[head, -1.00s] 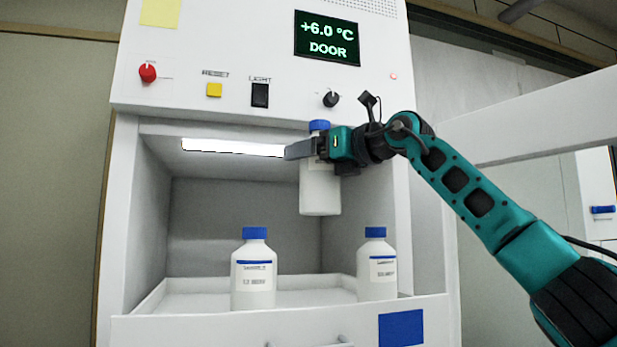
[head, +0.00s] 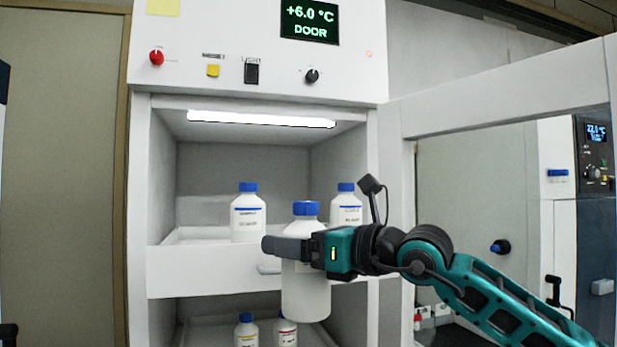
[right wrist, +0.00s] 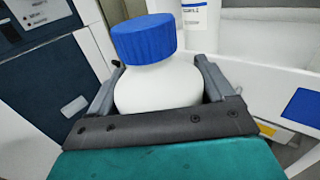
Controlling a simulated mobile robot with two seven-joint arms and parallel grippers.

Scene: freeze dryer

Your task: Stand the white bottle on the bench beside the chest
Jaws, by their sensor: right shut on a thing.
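A white bottle with a blue cap (head: 306,290) is held upright in my right gripper (head: 290,249), in front of the open chest (head: 140,190). The fingers are shut around its upper body, below the cap. In the right wrist view the bottle (right wrist: 158,90) sits between the two fingers (right wrist: 158,88), its blue cap above them. The bottle hangs in the air, clear of the shelf front. My left gripper is not in view. The bench is not clearly seen.
Two similar bottles (head: 248,218) (head: 346,204) stand on the upper tray (head: 195,275). Smaller bottles (head: 246,332) stand on a lower shelf. The chest's open door (head: 500,95) extends to the right. Another machine (head: 595,230) stands behind it.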

